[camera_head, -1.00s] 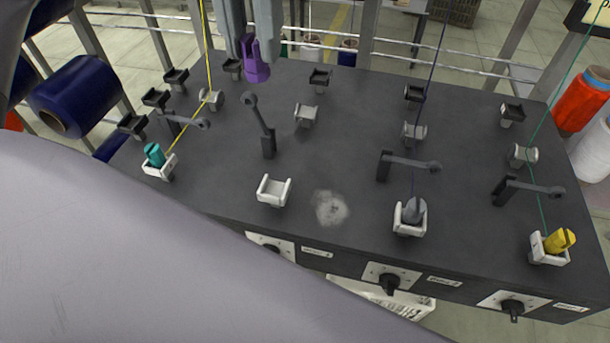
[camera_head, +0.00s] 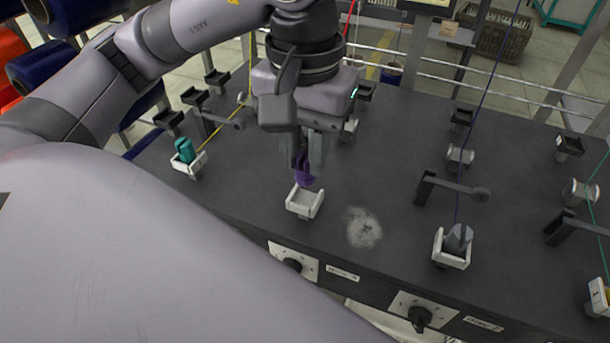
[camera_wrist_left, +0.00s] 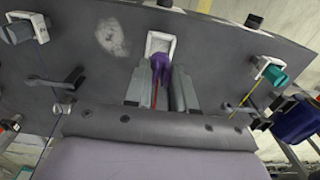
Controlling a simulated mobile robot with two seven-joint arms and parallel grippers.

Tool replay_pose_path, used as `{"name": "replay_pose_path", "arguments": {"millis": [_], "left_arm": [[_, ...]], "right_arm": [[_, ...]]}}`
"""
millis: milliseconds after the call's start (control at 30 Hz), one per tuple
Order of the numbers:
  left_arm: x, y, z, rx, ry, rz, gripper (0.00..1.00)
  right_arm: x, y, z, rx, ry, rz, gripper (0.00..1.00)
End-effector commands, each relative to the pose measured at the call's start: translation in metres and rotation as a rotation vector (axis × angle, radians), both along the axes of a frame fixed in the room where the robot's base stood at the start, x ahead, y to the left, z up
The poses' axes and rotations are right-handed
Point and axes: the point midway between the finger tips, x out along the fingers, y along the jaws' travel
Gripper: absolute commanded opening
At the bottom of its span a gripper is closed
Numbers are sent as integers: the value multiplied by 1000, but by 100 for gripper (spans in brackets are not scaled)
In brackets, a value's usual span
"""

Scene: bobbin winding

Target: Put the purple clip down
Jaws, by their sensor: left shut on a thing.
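The purple clip (camera_head: 305,172) is between the fingers of my left gripper (camera_head: 312,160), which is shut on it. It is just above or at the back edge of an empty white holder (camera_head: 304,204) near the front of the dark machine top. In the left wrist view the clip (camera_wrist_left: 160,69) sits between the two fingers (camera_wrist_left: 157,88), its tip overlapping the white holder (camera_wrist_left: 161,43). A red thread (camera_wrist_left: 154,97) runs from it. I cannot tell whether the clip touches the holder. My right gripper is not in view.
A teal clip (camera_head: 184,150) stands in a white holder at left. Dark lever arms (camera_head: 449,187) and taut threads stand around. A pale smudge (camera_head: 364,227) marks bare top.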

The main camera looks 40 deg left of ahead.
Motion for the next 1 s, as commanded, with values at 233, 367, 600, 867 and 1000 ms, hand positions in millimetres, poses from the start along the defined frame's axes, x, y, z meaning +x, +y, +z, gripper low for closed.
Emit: {"name": "replay_pose_path", "arguments": {"millis": [233, 367, 600, 867, 1000], "left_arm": [[-1, 0, -22, 1, 2, -2, 0], [-1, 0, -38, 0, 3, 0, 0], [0, 0, -43, 0, -1, 0, 0], [0, 0, -49, 0, -1, -1, 0], [0, 0, -46, 0, -1, -1, 50]], "right_arm": [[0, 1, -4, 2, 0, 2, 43], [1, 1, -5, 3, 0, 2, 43], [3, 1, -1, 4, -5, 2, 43], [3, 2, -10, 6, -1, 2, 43], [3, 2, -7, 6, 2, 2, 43]]}}
